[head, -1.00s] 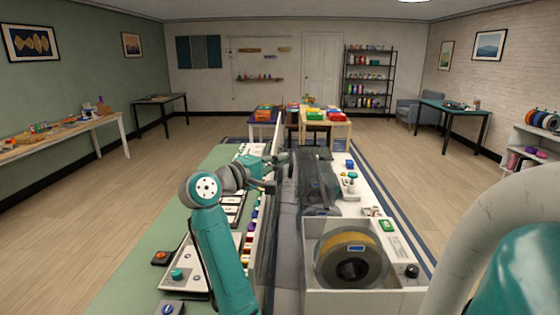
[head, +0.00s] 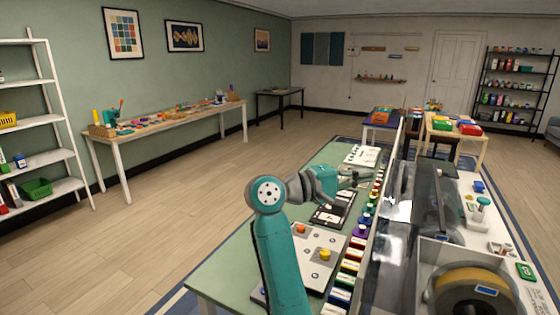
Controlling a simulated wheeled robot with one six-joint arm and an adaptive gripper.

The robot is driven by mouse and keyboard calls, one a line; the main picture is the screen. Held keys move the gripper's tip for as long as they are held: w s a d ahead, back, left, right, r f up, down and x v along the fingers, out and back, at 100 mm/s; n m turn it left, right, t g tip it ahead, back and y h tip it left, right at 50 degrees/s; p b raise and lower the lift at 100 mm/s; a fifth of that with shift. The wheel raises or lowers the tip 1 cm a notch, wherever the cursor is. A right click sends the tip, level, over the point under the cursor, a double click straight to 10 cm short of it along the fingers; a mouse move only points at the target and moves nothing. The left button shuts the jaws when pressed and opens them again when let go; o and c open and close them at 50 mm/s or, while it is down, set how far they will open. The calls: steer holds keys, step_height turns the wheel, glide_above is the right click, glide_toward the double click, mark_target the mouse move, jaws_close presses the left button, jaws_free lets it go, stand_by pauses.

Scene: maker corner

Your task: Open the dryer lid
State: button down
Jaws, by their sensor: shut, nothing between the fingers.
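The dryer is a white box (head: 425,292) at the lower right in the head view, cut off by the frame edge. A yellow filament spool (head: 465,280) with a dark hub shows in it. A clear, smoky panel (head: 432,200) rises behind and left of the box; it looks like the lid, but its exact angle is hard to tell. My gripper (head: 362,176) is shut and empty, left of the panel and above the green table. It appears apart from the panel; its fingertips are small and partly lost against the background.
The green table (head: 228,262) carries a panel with knobs (head: 318,258) and a row of coloured blocks (head: 352,262). Small items, including a green-labelled block (head: 524,270), stand beside the dryer. Floor (head: 130,240) on the left is clear. Shelves (head: 45,140) stand far left.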

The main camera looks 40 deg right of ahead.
steer(key=s+a+f+m+t, duration=0.6)
steer(key=a+f+m+t, duration=0.5)
steer(key=t, duration=0.3)
steer(key=s+a+f+m+t, duration=0.5)
steer(key=a+f+m+t, duration=0.4)
steer(key=a+m+t, duration=0.3)
steer(key=s+a+f+n+g+y, duration=0.2)
steer(key=s+a+f+n+y, duration=0.3)
steer(key=n, duration=0.8)
steer(key=s+a+f+n+g+y, duration=0.2)
steer(key=s+a+f+n+y, duration=0.4)
steer(key=s+f+n+y, duration=0.4)
steer(key=s+n+y, duration=0.1)
steer(key=s+n, duration=0.2)
steer(key=s, duration=0.1)
steer(key=shift+f+n+y, duration=0.3)
steer(key=shift+f+y, duration=0.1)
steer(key=c, duration=1.6)
jaws_free()
steer(key=shift+s+a+f, duration=0.15)
steer(key=shift+s, duration=0.1)
steer(key=o, duration=0.4)
steer(key=shift+s+n, duration=0.1)
steer(key=shift+n, duration=0.2)
